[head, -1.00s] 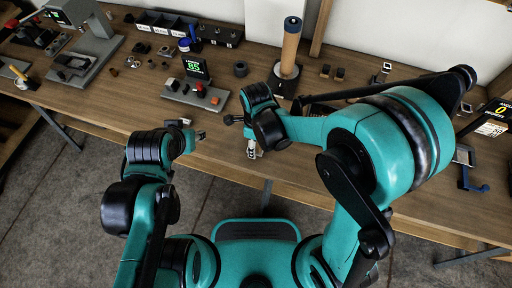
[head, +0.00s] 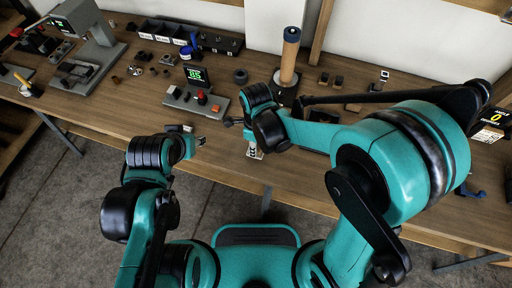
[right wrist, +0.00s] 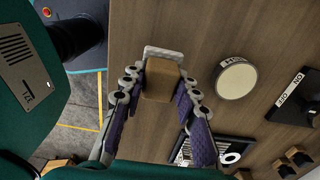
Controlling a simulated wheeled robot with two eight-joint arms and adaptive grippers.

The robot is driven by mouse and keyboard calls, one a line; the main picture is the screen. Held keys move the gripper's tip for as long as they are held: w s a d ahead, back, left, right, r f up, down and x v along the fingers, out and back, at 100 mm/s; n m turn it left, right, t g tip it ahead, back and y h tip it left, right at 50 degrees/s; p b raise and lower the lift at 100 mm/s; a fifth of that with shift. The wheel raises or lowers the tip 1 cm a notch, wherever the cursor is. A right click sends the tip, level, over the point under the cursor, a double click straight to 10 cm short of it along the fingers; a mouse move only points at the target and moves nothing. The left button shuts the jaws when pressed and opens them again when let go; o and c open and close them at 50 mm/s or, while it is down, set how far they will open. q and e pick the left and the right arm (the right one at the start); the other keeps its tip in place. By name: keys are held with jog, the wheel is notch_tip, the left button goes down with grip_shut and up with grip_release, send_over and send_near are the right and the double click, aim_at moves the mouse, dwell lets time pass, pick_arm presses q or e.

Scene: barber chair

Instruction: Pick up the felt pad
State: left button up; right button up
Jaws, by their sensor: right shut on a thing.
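A small tan block with a pale speckled face at its far end, which I take for the felt pad (right wrist: 160,80), sits between the purple-padded fingers of my right gripper (right wrist: 158,88) in the right wrist view. The fingers press on it from both sides. In the head view my right gripper (head: 254,149) points down at the bench's front edge; its fingertips are small and the pad is hard to make out there. My left gripper (head: 197,141) is near the front edge to the left, and its fingers are too small to read.
The wooden bench (head: 345,160) carries a grey panel with a green display (head: 195,76), a tall wood-coloured cylinder (head: 289,58) behind my right gripper, and a grey machine (head: 95,60) at far left. A round white disc (right wrist: 237,79) lies beside the right gripper.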

jog(key=s+d+r+p, duration=0.4)
jog(key=s+d+r, duration=0.2)
jog(key=d, duration=0.3)
jog(key=shift+s+d+r, duration=0.2)
jog(key=shift+d+r, duration=0.15)
jog(key=shift+r, duration=0.55)
jog(key=shift+o, duration=0.9)
jog(key=shift+c, duration=0.2)
